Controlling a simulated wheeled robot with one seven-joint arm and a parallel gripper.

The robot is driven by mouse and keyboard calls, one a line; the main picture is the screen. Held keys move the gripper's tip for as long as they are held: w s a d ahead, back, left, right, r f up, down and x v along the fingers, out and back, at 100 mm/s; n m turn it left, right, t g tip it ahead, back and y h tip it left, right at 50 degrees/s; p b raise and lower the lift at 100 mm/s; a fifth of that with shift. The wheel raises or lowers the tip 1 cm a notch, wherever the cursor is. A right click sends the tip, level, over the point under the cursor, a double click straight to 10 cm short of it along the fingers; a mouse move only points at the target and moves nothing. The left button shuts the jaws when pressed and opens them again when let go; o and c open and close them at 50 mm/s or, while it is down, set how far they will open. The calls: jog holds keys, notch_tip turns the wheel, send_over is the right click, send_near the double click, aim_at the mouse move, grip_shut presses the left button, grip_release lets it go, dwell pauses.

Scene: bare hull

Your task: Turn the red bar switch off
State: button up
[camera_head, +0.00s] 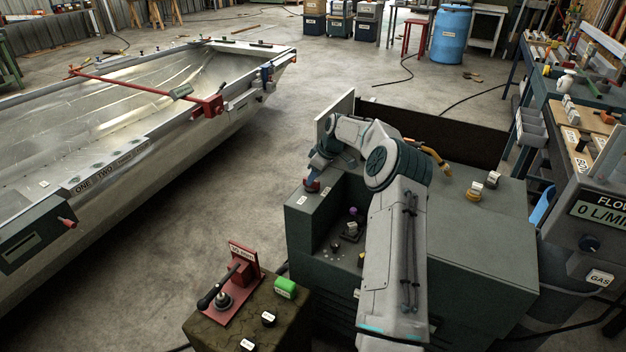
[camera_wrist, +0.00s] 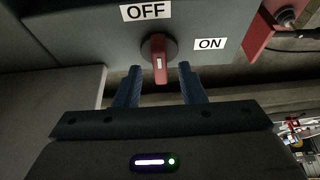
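The red bar switch (camera_wrist: 159,55) is a short red bar on a dark round base, on a grey panel (camera_wrist: 90,40). An OFF label (camera_wrist: 146,11) is above it and an ON label (camera_wrist: 210,44) is to its right. The bar stands upright in the wrist view with a white mark on it. My gripper (camera_wrist: 159,70) is open, its blue fingers left and right of the bar's lower end, with gaps visible. In the head view my gripper (camera_head: 315,178) is at the left top edge of the green cabinet (camera_head: 310,225); the switch is mostly hidden there.
A red lever stand (camera_head: 232,285) and a green block (camera_head: 285,287) sit on a low box at the front. A metal hull (camera_head: 120,150) lies at the left. Small items (camera_head: 352,232) stand on the cabinet's lower shelf. A workbench (camera_head: 570,200) is at the right. Open floor lies between hull and cabinet.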

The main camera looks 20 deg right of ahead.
jog(key=b+v, duration=0.1)
jog(key=v, duration=1.1)
jog(key=s+a+r+m+h, duration=0.1)
jog(key=s+a+r, duration=0.2)
jog(key=s+a, duration=0.3)
jog(key=s+a+r+m+g+h, duration=0.1)
jog(key=s+a+r, duration=0.1)
jog(key=s+a, duration=0.35)
jog(key=s+a+r+h, duration=0.1)
jog(key=s+a+r, duration=0.25)
jog(key=a, duration=0.45)
jog(key=s+a+f+m, duration=0.2)
jog(key=s+m, duration=0.1)
jog(key=s, duration=1)
jog(key=s+a+f+m, duration=0.2)
jog(key=s+a+f, duration=0.1)
jog(key=s, duration=1)
jog(key=shift+a+m+t, duration=0.3)
jog(key=shift+a+m, duration=0.05)
jog(key=shift+m, duration=0.05)
jog(key=shift+f, duration=0.1)
